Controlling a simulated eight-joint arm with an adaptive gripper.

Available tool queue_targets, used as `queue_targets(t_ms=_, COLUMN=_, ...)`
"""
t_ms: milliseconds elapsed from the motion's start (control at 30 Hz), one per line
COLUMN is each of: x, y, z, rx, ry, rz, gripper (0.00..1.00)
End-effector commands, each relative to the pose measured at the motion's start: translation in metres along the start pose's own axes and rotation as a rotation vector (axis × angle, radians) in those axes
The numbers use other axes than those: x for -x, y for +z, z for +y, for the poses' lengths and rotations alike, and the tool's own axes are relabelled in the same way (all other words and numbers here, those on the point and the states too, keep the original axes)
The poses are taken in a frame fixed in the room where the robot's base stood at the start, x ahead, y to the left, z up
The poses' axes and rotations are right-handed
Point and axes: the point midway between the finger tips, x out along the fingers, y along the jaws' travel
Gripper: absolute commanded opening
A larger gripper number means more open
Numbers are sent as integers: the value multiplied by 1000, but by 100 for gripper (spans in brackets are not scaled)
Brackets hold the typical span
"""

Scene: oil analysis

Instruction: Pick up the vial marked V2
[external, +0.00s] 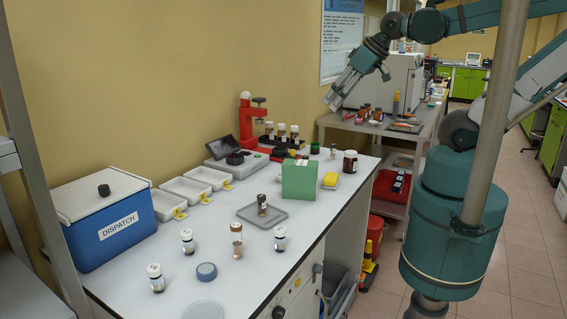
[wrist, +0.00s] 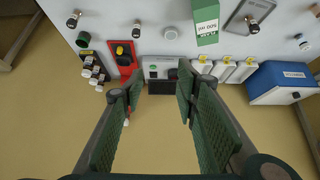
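Several small vials stand on the white bench, but no marking V2 is readable. In the external view, white-capped vials stand at the near left (external: 157,279), further back (external: 187,242) and at the right (external: 280,239). A brown-filled vial (external: 237,242) stands between them. A dark vial (external: 262,205) stands on a flat grey tray (external: 248,216). My gripper (external: 334,104) is raised above the bench's far end, apart from all vials. In the wrist view my gripper (wrist: 157,86) is open and empty.
A green box (external: 299,180) stands mid-bench near the right edge. A blue DISPATCH box (external: 110,226) fills the left side. White trays (external: 184,190), a red device (external: 251,118) and a dark screen (external: 222,149) line the wall. The front bench has gaps between vials.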

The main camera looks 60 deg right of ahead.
Motion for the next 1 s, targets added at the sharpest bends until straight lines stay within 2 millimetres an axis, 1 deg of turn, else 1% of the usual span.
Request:
queue_targets(t_ms=133, x=0, y=0, z=0, rx=0, ry=0, rz=0, gripper=31)
queue_targets(t_ms=200, x=0, y=0, z=0, rx=0, ry=0, rz=0, gripper=36)
queue_targets(t_ms=633, x=0, y=-3, z=-2, rx=8, ry=-3, rz=-4, gripper=36)
queue_targets(t_ms=833, x=-3, y=-14, z=-12, rx=45, ry=-17, rz=-21, gripper=36)
queue_targets(t_ms=1000, x=-9, y=-32, z=-28, rx=101, ry=-38, rz=-49, gripper=36)
